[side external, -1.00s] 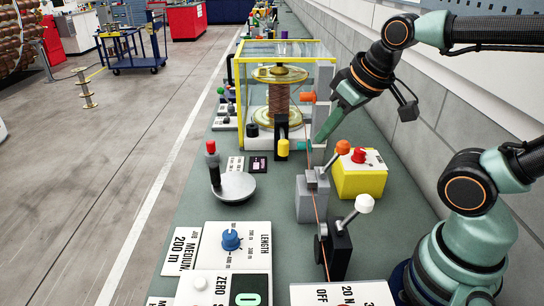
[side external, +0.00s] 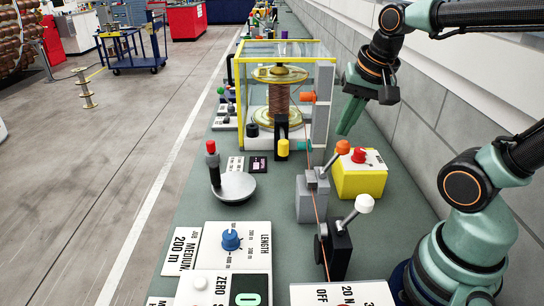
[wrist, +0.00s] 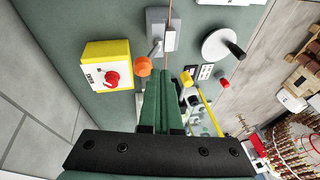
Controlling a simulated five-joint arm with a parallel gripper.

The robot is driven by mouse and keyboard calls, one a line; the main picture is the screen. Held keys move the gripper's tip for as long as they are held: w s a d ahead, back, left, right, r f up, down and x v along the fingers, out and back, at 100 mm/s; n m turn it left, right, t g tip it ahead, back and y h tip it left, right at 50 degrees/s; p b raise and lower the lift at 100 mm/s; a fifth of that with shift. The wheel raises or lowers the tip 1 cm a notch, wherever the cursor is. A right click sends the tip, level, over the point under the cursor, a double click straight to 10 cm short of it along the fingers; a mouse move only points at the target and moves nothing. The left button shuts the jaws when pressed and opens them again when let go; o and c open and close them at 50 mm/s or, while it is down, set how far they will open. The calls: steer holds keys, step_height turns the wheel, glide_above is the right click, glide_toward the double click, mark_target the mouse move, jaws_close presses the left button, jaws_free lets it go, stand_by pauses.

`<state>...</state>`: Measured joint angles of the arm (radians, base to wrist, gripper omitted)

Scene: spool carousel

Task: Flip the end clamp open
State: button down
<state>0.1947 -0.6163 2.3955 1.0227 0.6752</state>
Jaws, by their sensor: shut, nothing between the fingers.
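A grey clamp block (side external: 311,198) sits on the bench with a thin orange line running through it. Its lever slants up to the right to an orange knob (side external: 343,147). In the wrist view the block (wrist: 158,16) is at the top and the orange knob (wrist: 144,66) is just left of my fingertips. A black block (side external: 338,253) with a white-knobbed lever (side external: 364,203) stands nearer on the same line. No label shows which one is the end clamp. My gripper (side external: 344,131) is shut and empty, above the bench beyond the orange knob; its green fingers (wrist: 165,72) lie together.
A yellow-framed spool enclosure (side external: 238,85) is behind. A wall borders the bench's right side.

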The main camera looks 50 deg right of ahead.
mark_target(334, 159)
steer(key=s+d+m+g, duration=0.2)
steer(key=d+m, duration=0.6)
steer(key=m, duration=0.8)
steer(key=shift+s+f+g, duration=0.15)
steer(key=shift+s+g, duration=0.25)
steer(key=shift+s, duration=0.25)
step_height(334, 159, down, 10)
steer(key=w, duration=0.1)
steer(key=shift+w+a+r, duration=0.5)
steer(key=shift+a+r, duration=0.15)
steer(key=shift+r, duration=0.1)
steer(key=shift+w+a+r, duration=0.5)
steer(key=shift+a+r, duration=0.1)
steer(key=shift+r, duration=0.1)
